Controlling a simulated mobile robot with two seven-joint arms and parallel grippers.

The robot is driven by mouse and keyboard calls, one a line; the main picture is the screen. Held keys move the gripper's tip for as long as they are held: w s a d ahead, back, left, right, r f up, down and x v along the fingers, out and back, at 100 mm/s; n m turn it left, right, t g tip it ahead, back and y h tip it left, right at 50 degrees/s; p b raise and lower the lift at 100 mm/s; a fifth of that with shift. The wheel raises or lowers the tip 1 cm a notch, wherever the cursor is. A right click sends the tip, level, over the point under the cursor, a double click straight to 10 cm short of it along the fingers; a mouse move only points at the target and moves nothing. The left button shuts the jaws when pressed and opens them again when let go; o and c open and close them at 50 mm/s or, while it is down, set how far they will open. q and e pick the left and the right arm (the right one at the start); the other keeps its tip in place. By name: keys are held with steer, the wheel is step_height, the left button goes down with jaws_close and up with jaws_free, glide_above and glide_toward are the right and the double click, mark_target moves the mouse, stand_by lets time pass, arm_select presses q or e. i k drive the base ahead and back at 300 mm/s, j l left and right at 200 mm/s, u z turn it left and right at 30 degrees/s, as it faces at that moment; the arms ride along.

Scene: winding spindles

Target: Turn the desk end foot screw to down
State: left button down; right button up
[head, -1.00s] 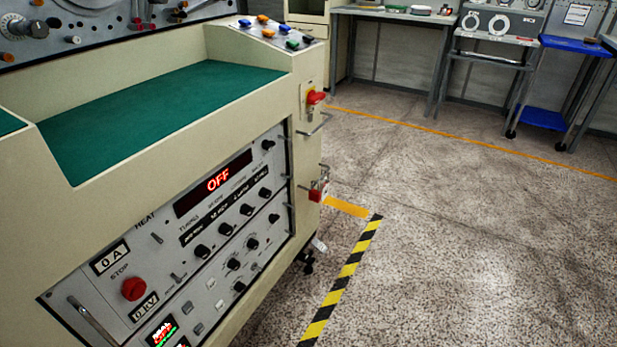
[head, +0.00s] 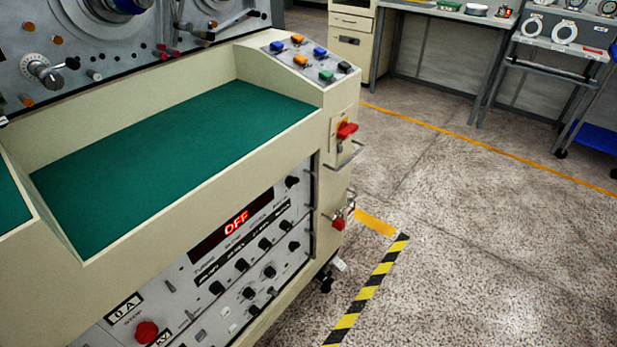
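The cream desk (head: 330,110) fills the left of the head view, and its end faces right. Under the lower corner of that end a small dark foot or caster (head: 325,282) shows close to the floor, with a pale tag-like piece (head: 339,264) beside it. The foot screw cannot be made out clearly, and I cannot tell whether it is up or down. Neither of my grippers is in view.
A red switch (head: 347,130), a metal handle (head: 345,155) and a red padlock-like piece (head: 338,223) stick out from the desk end. Floor right of the striped tape (head: 368,292) is clear. A grey bench (head: 440,12) stands at the back.

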mark_target(326, 279)
steer(key=i+l+u, duration=0.65)
steer(key=l, duration=0.3)
steer(key=i+l+u, duration=0.35)
steer(key=l, duration=0.3)
steer(key=i+l+u, duration=0.35)
steer(key=l, duration=0.35)
steer(key=l+u, duration=0.3)
steer(key=l, duration=0.35)
steer(key=i+l+u, duration=0.1)
steer(key=l+u, duration=0.25)
steer(key=l, duration=0.45)
steer(key=l+u, duration=0.35)
steer(key=l, duration=0.4)
